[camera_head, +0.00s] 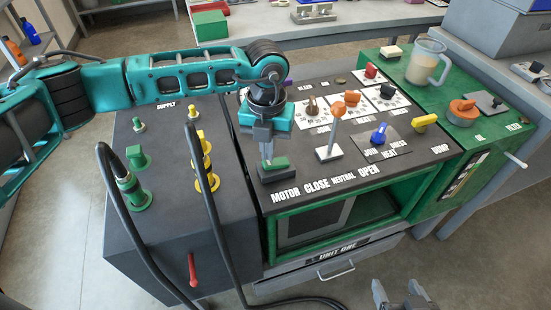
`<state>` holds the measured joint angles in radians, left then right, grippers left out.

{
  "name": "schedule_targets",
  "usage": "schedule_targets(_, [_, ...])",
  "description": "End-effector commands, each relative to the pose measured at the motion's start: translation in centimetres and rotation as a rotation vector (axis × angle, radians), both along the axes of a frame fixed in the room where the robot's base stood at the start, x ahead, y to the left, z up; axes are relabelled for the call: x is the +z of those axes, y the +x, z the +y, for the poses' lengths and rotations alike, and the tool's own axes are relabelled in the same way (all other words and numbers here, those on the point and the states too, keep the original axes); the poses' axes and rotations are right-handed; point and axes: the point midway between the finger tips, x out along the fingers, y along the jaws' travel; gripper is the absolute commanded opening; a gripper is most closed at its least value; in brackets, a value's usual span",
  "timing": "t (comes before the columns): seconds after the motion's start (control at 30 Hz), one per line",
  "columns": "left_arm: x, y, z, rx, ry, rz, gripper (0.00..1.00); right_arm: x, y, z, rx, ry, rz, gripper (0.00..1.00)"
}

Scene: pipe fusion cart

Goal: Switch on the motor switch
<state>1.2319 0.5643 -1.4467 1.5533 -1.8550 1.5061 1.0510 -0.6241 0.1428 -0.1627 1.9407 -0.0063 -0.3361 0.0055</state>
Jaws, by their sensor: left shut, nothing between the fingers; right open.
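The motor switch (279,166) is a green rocker on a dark base at the front left of the control panel, above the "MOTOR" label. My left gripper (267,158) points down at it from above, with its fingers shut and nothing between them. Its fingertips are at the left end of the green rocker; I cannot tell whether they touch it. The gripper hides part of the switch's back. My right gripper (402,296) is open and empty at the bottom edge, in front of the cart and low, away from the panel.
An orange-knobbed lever (336,125) and a blue knob (379,133) stand right of the switch. A yellow handle (425,122) and a jug (424,62) are further right. Two black hoses (208,185) rise over the dark supply box (165,228) at left.

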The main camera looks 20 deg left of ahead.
Motion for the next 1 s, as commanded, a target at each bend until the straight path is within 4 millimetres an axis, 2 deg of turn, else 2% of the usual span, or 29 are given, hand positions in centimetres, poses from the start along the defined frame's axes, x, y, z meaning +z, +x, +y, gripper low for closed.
schedule_targets(1.0, [-1.2,0.0,0.0,0.000,0.000,0.000,0.00,-0.9,0.0,0.0,-0.001,0.001,0.001,0.72])
